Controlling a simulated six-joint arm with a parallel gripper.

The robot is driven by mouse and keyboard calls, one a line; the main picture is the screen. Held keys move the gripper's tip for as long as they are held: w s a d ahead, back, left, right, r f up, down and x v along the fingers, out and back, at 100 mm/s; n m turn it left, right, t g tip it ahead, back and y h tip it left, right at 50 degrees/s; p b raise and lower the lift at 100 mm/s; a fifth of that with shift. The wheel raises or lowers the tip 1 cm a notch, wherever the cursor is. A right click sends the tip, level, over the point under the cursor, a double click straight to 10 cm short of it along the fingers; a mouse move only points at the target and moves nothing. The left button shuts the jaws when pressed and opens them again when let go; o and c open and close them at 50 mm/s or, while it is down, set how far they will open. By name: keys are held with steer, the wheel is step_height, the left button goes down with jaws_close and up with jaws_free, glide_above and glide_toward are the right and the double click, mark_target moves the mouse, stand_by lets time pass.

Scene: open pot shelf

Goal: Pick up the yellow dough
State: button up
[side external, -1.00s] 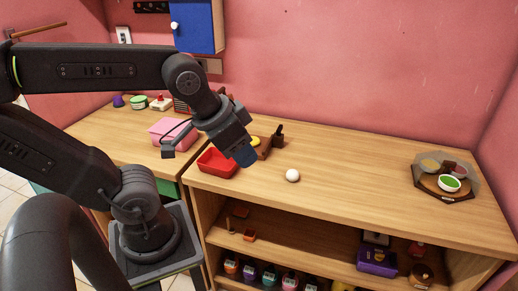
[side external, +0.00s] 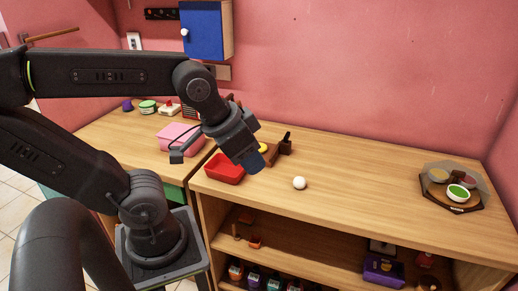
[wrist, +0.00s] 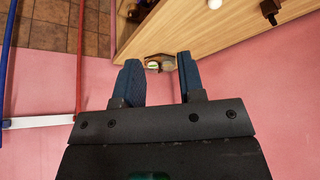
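A small yellow piece (side external: 262,147), which may be the yellow dough, shows just behind my gripper's fingers in the side view, partly hidden by them. My gripper (side external: 252,161) hangs above the counter near the red tray, tilted down to the right. In the wrist view my gripper (wrist: 160,75) has its two blue fingers apart, with nothing held between them. I cannot pick out the yellow piece in the wrist view.
A red tray (side external: 225,170) is left of the fingers, a brown wooden object (side external: 285,147) behind, and a white ball (side external: 299,183) to the right. A dark tray with bowls (side external: 451,203) sits far right. The counter between is clear.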

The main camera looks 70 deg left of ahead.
steer(key=shift+o, duration=0.2)
steer(key=o, duration=1)
steer(key=shift+c, duration=0.2)
